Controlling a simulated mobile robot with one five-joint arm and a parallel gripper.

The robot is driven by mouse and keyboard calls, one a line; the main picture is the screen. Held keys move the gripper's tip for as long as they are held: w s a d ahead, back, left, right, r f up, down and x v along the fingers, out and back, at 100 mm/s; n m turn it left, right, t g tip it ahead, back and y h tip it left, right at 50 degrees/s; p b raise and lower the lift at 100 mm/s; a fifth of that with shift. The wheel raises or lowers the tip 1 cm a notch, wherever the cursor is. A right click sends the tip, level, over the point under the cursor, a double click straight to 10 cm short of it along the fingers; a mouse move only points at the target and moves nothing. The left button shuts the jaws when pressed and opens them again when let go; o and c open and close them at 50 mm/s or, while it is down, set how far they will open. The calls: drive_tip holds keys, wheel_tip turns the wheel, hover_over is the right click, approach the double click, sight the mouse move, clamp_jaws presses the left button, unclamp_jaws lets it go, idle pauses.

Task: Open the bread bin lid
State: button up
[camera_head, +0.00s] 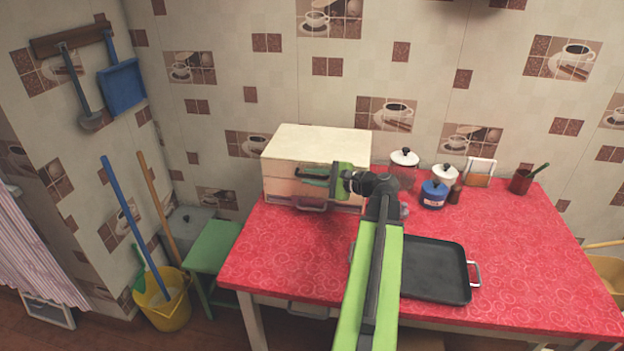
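The bread bin (317,143) is a cream box at the back left of the red counter. Its front lid (280,187) looks closed, with a dark handle (311,205) low on the front. My gripper (303,174) is in front of the bin, pointing left, above the handle. Its green fingers look apart with nothing between them. It hides part of the lid; I cannot tell whether it touches it. My green arm reaches up from the bottom of the view.
A black tray (436,271) lies right of my arm. A green stool (212,247) and yellow bucket (163,305) stand left. The counter's right part is clear.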

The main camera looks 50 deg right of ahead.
clamp_jaws()
idle(1.4)
